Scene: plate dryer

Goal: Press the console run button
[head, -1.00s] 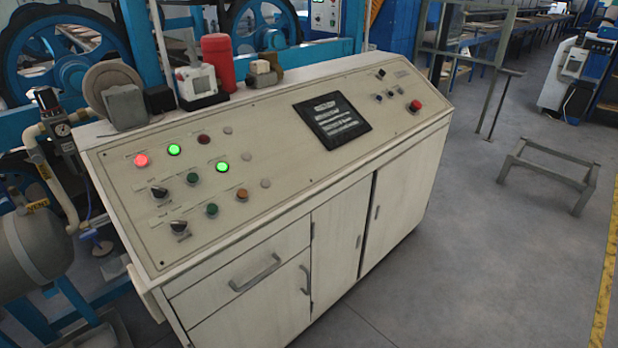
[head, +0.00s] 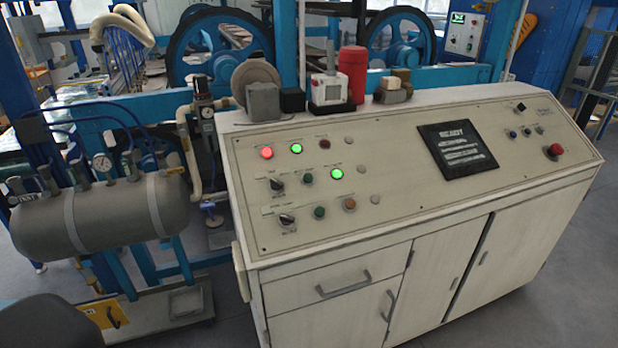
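The cream control console (head: 400,265) stands in the middle and right of the head view, its sloped panel facing me. On the panel's left, a red light (head: 266,152), an upper green light (head: 296,148) and a lower green light (head: 337,173) are lit. Two dark green buttons, the upper (head: 308,178) and the lower (head: 319,212), sit beside black selector knobs (head: 277,184). An orange button (head: 349,204) is right of the lower one. The labels are too small to tell which button is run. A black display (head: 457,149) appears to read "READY". Neither gripper is in view.
A red mushroom button (head: 554,151) is at the panel's right. A red cylinder (head: 352,73) and small devices stand on the console's back ledge. A grey tank (head: 100,215) with gauges and pipes is on the left. Grey floor is open at the far right.

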